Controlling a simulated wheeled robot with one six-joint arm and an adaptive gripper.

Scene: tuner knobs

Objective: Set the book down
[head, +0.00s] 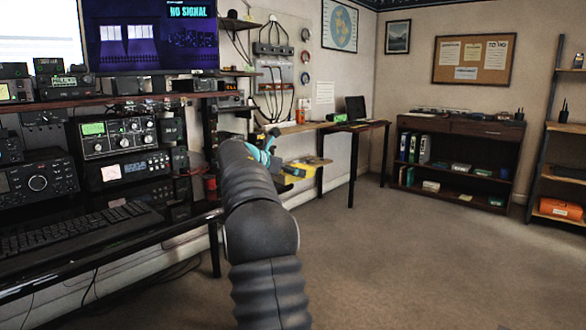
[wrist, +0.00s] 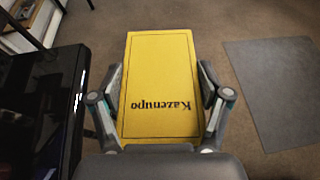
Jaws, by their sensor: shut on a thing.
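The book (wrist: 158,75) is yellow with a dark border line and the word "Kazenupo", which reads upside down in the wrist view. My gripper (wrist: 162,85) is shut on it, with one finger against each long side. The book is held above the carpeted floor, and nothing is seen directly beneath it but carpet. In the head view my gripper (head: 268,150) is partly hidden behind my arm. A yellow patch, likely part of the book (head: 297,168), shows just beyond it.
A black glossy desk top (wrist: 38,110) lies close to the left of my gripper. The radio desk (head: 120,245) with a keyboard and radios fills the left of the head view. A grey mat (wrist: 275,90) lies on the floor. A low bookcase (head: 460,150) stands at the back, with open carpet before it.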

